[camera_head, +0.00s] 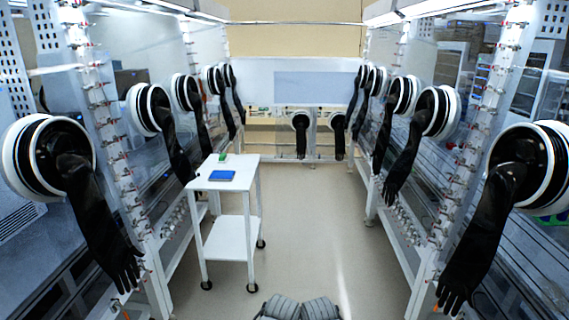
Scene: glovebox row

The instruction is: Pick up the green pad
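A small green thing (223,157), which looks like the green pad, lies on the top shelf of a white cart (244,171) left of the middle of the view. It is small and far off, so its shape is hard to make out. A blue flat object (221,176) lies nearer on the same shelf, apart from it.
The white wheeled cart has an empty lower shelf (229,238). Gloveboxes with hanging black gloves, such as one at left (103,225) and one at right (482,240), line both sides. The grey floor (325,215) right of the cart is clear.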

